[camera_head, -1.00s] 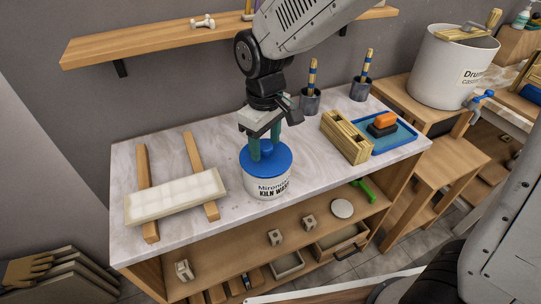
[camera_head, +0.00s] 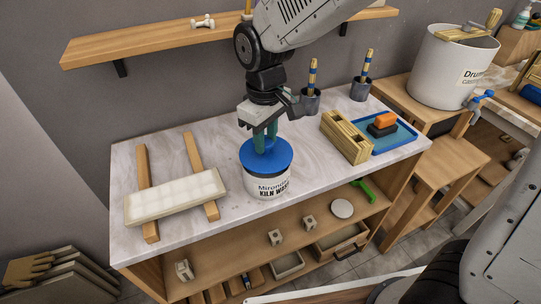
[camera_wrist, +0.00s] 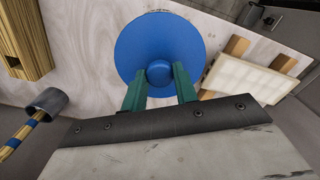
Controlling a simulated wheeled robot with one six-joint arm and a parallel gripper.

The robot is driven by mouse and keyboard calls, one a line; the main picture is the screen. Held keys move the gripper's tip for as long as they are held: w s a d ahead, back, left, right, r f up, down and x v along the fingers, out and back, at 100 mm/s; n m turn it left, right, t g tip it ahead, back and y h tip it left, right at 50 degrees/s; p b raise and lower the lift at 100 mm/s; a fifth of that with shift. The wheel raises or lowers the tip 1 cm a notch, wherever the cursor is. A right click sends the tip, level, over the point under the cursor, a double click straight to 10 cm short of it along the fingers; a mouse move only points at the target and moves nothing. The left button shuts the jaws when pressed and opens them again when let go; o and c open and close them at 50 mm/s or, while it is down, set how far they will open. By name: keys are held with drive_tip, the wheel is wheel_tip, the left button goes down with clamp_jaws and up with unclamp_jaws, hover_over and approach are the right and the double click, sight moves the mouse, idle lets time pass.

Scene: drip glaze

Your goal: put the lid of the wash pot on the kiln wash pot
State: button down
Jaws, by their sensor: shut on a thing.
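The blue round lid (camera_head: 281,157) is level over the top of the white kiln wash pot (camera_head: 268,187). The pot stands upright on the marble table top, its label facing the front. My gripper (camera_head: 265,148) is shut on the lid's knob, with its green fingers pointing down from above. The wrist view shows the blue lid (camera_wrist: 160,35) from above, its round knob between the two green fingertips (camera_wrist: 160,78). The lid hides the pot's rim and mouth, and I cannot tell whether a small gap lies between lid and pot.
A pale slab (camera_head: 175,197) lies across two wooden bars at left. A stack of wooden pieces (camera_head: 346,138) and a blue tray (camera_head: 404,137) stand at right. Two dark cups (camera_head: 310,101) with brushes stand at the back. A shelf (camera_head: 150,46) runs along the wall.

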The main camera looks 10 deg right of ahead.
drive_tip(key=shift+r, duration=0.45)
drive_tip(key=shift+r, duration=2.5)
drive_tip(key=shift+f, duration=0.15)
drive_tip(key=shift+f, duration=2.95)
drive_tip(key=shift+f, duration=0.45)
drive_tip(key=shift+s+d+f, duration=0.1)
drive_tip(key=shift+s+f, duration=0.1)
drive_tip(key=shift+f, duration=0.5)
